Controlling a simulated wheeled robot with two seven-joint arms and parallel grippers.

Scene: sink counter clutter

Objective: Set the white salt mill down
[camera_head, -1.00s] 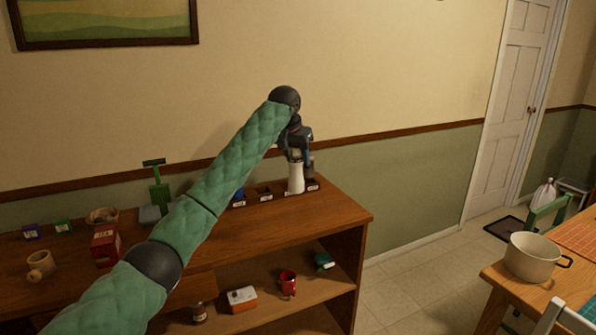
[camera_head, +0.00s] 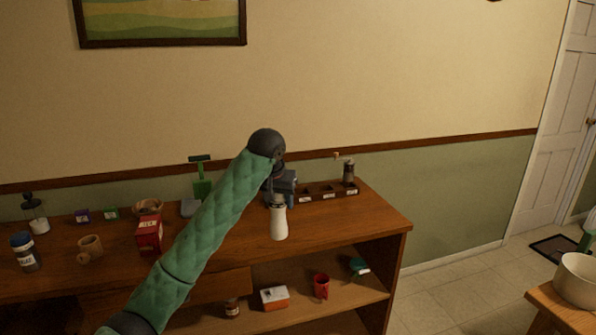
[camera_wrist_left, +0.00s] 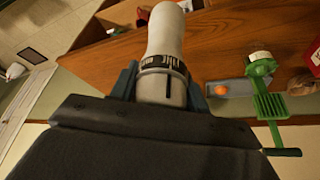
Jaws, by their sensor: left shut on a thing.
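The white salt mill (camera_head: 279,222) hangs upright in my left gripper (camera_head: 279,201), over the wooden counter top (camera_head: 335,226). The gripper is shut around the mill's upper end, near a dark band. In the left wrist view the mill (camera_wrist_left: 165,35) points away from my gripper (camera_wrist_left: 163,88), one finger on each side. I cannot tell whether its base touches the counter. My right gripper is not in view.
A dark divided rack (camera_head: 327,193) stands at the back, with a dark grinder (camera_head: 348,172) at its right end. The counter's right side is clear.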

